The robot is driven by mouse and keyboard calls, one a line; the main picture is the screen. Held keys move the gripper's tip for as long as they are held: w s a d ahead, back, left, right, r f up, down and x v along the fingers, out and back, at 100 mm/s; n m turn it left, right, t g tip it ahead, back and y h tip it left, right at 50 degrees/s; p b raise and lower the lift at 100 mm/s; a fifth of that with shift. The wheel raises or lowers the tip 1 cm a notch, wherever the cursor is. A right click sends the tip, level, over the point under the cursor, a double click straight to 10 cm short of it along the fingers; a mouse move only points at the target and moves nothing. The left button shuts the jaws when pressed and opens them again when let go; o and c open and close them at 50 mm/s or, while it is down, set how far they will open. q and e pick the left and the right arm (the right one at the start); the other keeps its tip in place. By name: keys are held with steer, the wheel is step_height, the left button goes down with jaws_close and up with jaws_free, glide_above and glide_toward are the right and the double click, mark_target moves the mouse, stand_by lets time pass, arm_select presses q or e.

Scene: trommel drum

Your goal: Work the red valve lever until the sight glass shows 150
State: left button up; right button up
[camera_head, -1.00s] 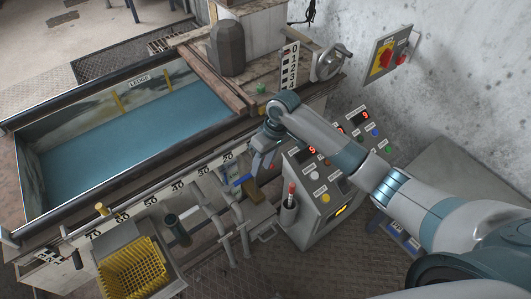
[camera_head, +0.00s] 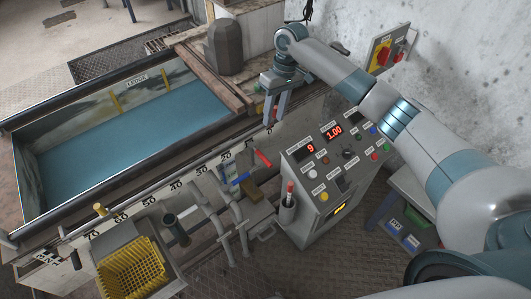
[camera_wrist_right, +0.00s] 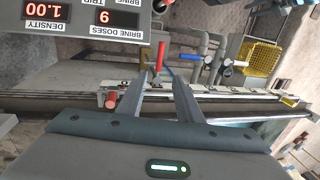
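The red valve lever (camera_head: 263,158) sticks up from the pipework in front of the tank, beside a blue lever (camera_head: 240,178). In the right wrist view the red lever (camera_wrist_right: 160,57) shows beyond the gap between the fingers, apart from them. My right gripper (camera_head: 276,119) is open and empty, above and behind the red lever. It shows in the wrist view (camera_wrist_right: 156,92) with its fingers spread. My left gripper is out of view. I cannot pick out a sight glass reading 150; a numbered scale (camera_head: 175,185) runs along the tank front.
A grey control console (camera_head: 325,175) stands right of the levers; its displays read 9 and 1.00. A tank of blue liquid (camera_head: 130,130) lies at left. A yellow basket (camera_head: 133,268) stands front left. Pipes (camera_head: 215,220) crowd below the levers. A wall panel (camera_head: 385,50) is at upper right.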

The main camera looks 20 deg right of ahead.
glide_toward(265, 157)
steer(key=f, duration=0.3)
steer(key=a+f, duration=0.1)
steer(key=f, duration=0.2)
steer(key=shift+s+a+f, duration=0.15)
steer(key=shift+s+f, duration=0.1)
steer(key=shift+f, duration=0.1)
steer(key=shift+a+f, duration=0.1)
steer(key=shift+f, duration=0.35)
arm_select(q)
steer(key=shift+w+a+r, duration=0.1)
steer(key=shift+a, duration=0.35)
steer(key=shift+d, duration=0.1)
arm_select(e)
jaws_close()
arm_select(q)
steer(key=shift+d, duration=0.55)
